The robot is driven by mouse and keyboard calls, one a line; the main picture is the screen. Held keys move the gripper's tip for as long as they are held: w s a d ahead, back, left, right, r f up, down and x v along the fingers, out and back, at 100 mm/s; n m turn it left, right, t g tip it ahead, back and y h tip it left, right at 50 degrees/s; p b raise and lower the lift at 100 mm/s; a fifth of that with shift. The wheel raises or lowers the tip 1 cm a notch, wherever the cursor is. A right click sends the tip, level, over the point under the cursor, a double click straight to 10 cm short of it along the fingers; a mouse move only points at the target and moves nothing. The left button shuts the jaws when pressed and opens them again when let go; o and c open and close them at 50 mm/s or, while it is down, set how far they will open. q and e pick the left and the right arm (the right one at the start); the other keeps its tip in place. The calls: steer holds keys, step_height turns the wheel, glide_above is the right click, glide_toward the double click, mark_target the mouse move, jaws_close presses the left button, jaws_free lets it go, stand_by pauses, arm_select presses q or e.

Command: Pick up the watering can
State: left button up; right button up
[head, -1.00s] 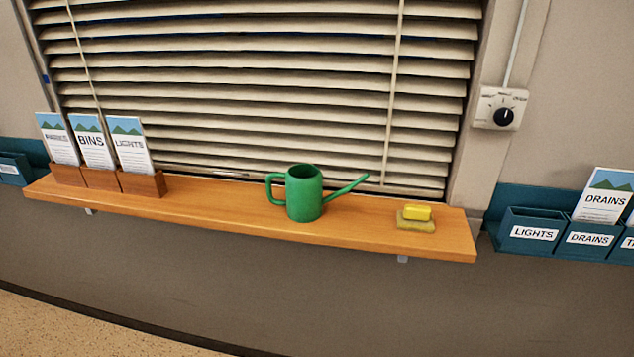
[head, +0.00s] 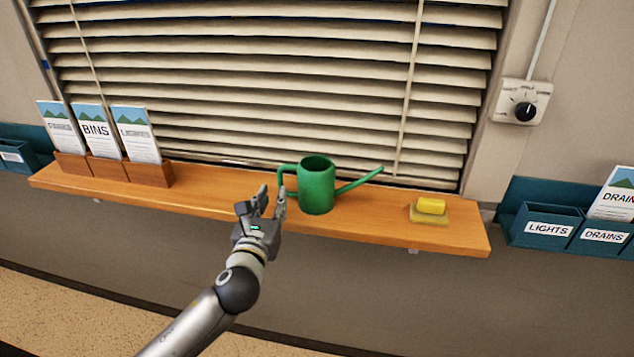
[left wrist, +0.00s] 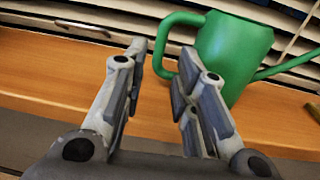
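The green watering can (head: 317,187) stands upright on the wooden shelf (head: 220,198) below the window blinds, its handle to the left and its spout to the right. My left gripper (head: 272,200) is just in front and to the left of the can, near the handle. In the left wrist view the two fingers (left wrist: 160,85) are apart with nothing between them. The can (left wrist: 230,50) lies beyond the right finger, and its handle (left wrist: 170,45) shows just past the fingertips. I cannot tell whether a finger touches it. My right gripper is not in view.
A yellow sponge (head: 431,206) on a small dish (head: 428,217) sits right of the can. Leaflet holders (head: 106,168) stand at the shelf's left end. Teal wall bins (head: 547,227) hang to the right. The shelf between holders and can is clear.

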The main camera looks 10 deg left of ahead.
mark_target(281, 182)
arm_select(q)
steer(key=shift+w+f+p, duration=0.15)
steer(key=shift+w+p, duration=0.4)
steer(key=shift+w, duration=3.4)
steer(key=shift+s, duration=0.1)
jaws_close()
